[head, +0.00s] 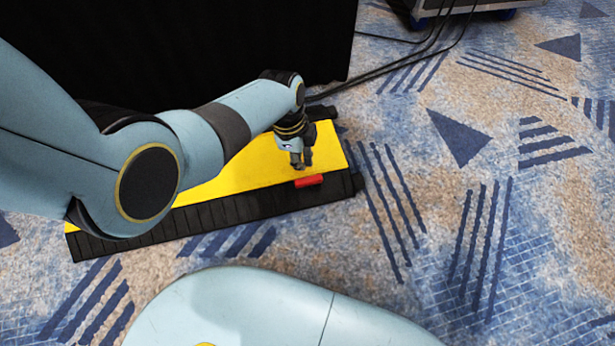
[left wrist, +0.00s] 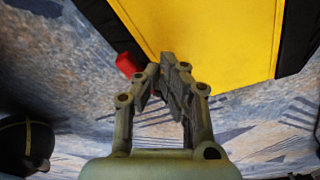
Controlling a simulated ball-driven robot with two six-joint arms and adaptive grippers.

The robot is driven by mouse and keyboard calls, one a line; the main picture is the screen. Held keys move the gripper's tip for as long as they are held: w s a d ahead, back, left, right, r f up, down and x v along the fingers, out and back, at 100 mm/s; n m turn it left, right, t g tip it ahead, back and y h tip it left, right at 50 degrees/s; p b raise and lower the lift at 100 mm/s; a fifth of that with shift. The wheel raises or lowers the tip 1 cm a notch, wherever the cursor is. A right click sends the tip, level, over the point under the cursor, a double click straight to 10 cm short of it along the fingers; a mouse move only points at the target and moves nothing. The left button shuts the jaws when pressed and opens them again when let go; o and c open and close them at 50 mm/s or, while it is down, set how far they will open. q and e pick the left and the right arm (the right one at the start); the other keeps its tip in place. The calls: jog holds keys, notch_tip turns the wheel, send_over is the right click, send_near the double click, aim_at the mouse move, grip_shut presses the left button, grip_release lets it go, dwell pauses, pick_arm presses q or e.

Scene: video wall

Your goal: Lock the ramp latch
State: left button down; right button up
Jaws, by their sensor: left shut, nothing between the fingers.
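The ramp (head: 235,168) is a long yellow panel with black ribbed edges, lying on the carpet. A small red latch (head: 309,181) sits near its right end, at the border of the yellow panel and the front black edge. My left gripper (head: 299,165) is shut and empty, just behind the red latch in the head view, and I cannot tell if it touches it. In the left wrist view the left gripper (left wrist: 170,62) is seen with its fingertips together, and the red latch (left wrist: 127,64) is to the left of them, apart. My right gripper is not in view.
Black cables (head: 400,62) run over the carpet from the ramp's far right corner to a black case (head: 470,5) at the top. A black curtain (head: 200,45) hangs behind the ramp. The patterned carpet (head: 450,200) on the right is clear.

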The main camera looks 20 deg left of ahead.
pick_arm(q)
jog(key=shift+w, duration=0.1)
jog(key=shift+w+d, duration=0.3)
jog(key=shift+w, duration=0.1)
dwell(0.5)
jog(key=shift+w+d, duration=0.15)
jog(key=shift+w, duration=0.05)
jog(key=shift+w+d+b, duration=0.25)
jog(key=shift+b, duration=0.05)
jog(key=shift+w+d, duration=0.3)
jog(key=shift+d, duration=0.15)
dwell(0.3)
